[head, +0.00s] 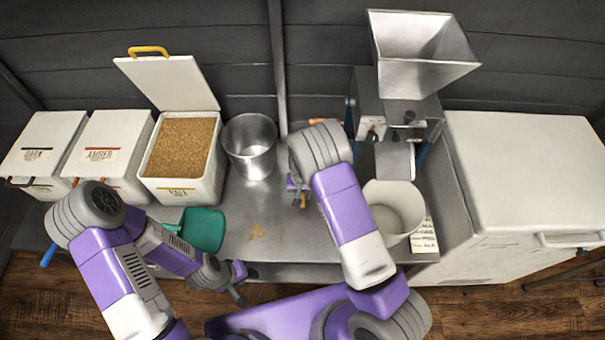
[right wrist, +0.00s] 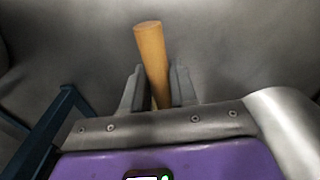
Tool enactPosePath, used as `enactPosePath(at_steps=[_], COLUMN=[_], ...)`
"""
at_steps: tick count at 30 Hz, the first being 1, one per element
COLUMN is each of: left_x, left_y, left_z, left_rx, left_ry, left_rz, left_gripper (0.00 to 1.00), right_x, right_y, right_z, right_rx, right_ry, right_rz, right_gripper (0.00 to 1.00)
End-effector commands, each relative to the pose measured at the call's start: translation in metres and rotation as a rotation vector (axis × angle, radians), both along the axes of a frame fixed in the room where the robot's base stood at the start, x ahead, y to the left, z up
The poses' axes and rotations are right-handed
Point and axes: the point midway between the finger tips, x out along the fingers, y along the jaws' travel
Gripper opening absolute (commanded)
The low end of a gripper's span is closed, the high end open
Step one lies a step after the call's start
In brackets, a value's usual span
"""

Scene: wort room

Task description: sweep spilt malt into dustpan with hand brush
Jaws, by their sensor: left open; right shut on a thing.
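Spilt malt (head: 258,232) lies in small tan patches on the steel bench. The green dustpan (head: 205,229) lies left of it. My left gripper (head: 241,282) is open and empty at the bench's front edge, below and right of the dustpan. My right gripper (head: 298,190) is above the bench, behind and right of the malt, partly hidden by my arm. In the right wrist view it is shut (right wrist: 157,90) on the hand brush's wooden handle (right wrist: 150,50). The brush's bristles are hidden.
White malt bins stand at the left; the open one (head: 212,185) is full of grain. A steel pot (head: 250,148) stands behind the spill. A mill with a hopper (head: 420,55) and a white bucket (head: 395,210) stand right. The bench around the malt is clear.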

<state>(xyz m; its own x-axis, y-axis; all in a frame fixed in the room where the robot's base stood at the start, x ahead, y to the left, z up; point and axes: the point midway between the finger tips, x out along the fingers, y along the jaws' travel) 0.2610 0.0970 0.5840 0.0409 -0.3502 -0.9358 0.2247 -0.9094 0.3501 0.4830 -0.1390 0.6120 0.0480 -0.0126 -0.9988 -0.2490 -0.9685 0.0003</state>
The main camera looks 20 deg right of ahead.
Motion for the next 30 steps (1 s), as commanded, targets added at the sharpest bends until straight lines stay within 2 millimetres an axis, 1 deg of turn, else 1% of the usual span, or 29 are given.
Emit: enactPosePath(at_steps=[1,6,19,22,29,30], left_x=[0.000,0.000,0.000,0.000,0.000,0.000], left_y=[0.000,0.000,0.000,0.000,0.000,0.000], left_z=[0.004,0.016,0.043,0.046,0.045,0.045], left_rx=[0.000,0.000,0.000,0.000,0.000,0.000], left_ry=[0.000,0.000,0.000,0.000,0.000,0.000], left_rz=[0.000,0.000,0.000,0.000,0.000,0.000], left_gripper=[0.43,0.43,0.43,0.43,0.43,0.43], right_x=[0.001,0.001,0.000,0.000,0.000,0.000], right_y=[0.000,0.000,0.000,0.000,0.000,0.000], right_z=[0.005,0.020,0.054,0.059,0.058,0.058], right_rx=[0.000,0.000,0.001,0.001,0.000,0.000], right_ry=[-0.002,-0.002,-0.001,-0.001,-0.001,-0.001], right_rz=[0.000,0.000,0.000,0.000,0.000,0.000], right_gripper=[0.00,0.00,0.00,0.00,0.00,0.22])
